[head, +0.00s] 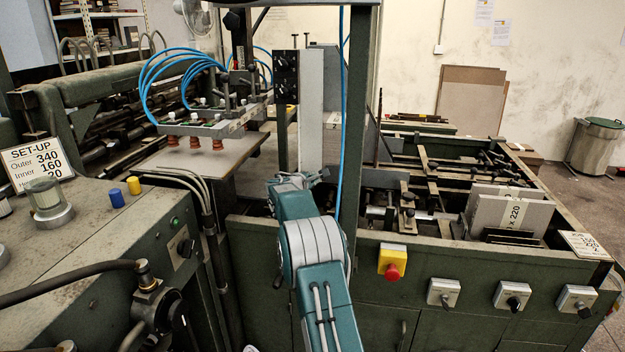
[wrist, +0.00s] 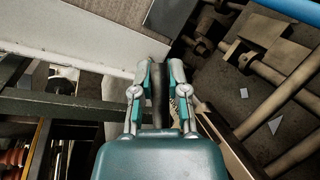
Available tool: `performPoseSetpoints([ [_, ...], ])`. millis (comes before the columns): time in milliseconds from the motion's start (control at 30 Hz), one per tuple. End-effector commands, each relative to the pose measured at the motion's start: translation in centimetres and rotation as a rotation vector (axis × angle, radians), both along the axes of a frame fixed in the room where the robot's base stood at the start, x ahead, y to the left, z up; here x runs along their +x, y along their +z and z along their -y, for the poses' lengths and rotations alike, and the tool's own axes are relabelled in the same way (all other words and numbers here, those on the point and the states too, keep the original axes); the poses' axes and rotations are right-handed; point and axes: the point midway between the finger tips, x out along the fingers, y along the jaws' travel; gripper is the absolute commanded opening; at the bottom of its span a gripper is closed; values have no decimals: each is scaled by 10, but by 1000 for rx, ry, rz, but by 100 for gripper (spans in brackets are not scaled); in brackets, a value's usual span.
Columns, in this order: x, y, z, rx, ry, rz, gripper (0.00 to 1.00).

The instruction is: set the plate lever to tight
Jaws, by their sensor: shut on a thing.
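My gripper (head: 308,178) reaches over the near edge of the green machine in the head view. In the wrist view, my gripper (wrist: 160,72) has its two fingers on either side of a dark upright bar, which looks like the plate lever (wrist: 160,95). The fingers are closed on it. The lever's base is hidden behind my gripper, and I cannot make out the lever in the head view. Its tight and loose marks are not visible, so I cannot tell its setting.
A grey board stack with a label (head: 510,212) stands in the machine at right. A yellow box with a red button (head: 392,262) and several switches line the front. Suction cups on a bar (head: 205,130) hang at left. A set-up sign (head: 35,162) stands on the near cabinet.

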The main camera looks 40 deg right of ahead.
Motion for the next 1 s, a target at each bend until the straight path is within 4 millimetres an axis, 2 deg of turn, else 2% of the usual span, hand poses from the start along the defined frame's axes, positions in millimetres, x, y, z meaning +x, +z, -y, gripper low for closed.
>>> performPoseSetpoints([
  [167,0,-2,0,2,1,-1,0],
  [200,0,-2,0,2,1,-1,33],
  [233,0,-2,0,2,1,-1,46],
  [267,0,-2,0,2,1,-1,55],
  [667,-1,0,-1,1,2,0,55],
  [833,-6,5,-16,0,4,0,55],
  [1000,-17,11,-42,0,5,-1,55],
])
